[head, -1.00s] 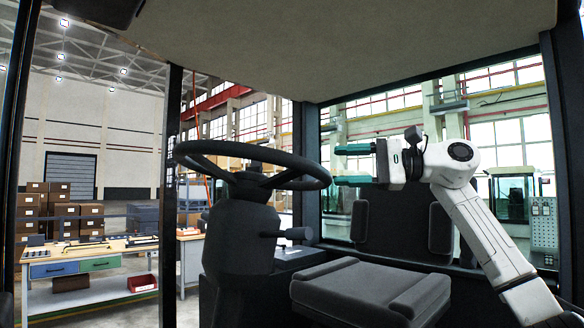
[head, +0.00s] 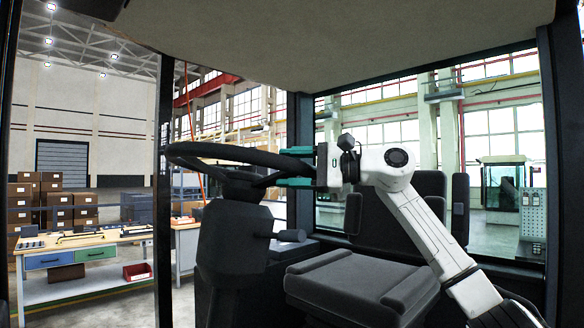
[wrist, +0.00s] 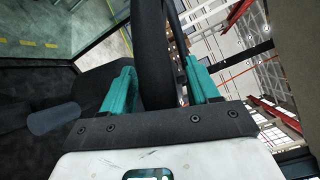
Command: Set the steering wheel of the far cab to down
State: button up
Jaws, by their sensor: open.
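The black steering wheel (head: 222,152) sits on a dark column (head: 232,245) in the cab in front of me, its rim close to level and slightly tilted. My gripper (head: 285,167) is at the right side of the rim, with one teal finger above it and one below. In the wrist view the rim (wrist: 152,50) passes between the two open fingers of my gripper (wrist: 157,75). A gap shows on the left finger's side; contact on the right is unclear. A short lever (head: 288,236) sticks out of the column below; it also shows in the wrist view (wrist: 53,118).
The grey seat (head: 350,272) is below my arm, its backrest (head: 395,225) behind it. The cab roof (head: 340,40) is overhead, and dark posts (head: 163,210) frame the opening. Another glazed cab (head: 503,185) stands beyond the window. A workbench (head: 90,250) is outside at left.

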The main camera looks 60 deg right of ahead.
jog(key=shift+c, duration=0.3)
grip_shut()
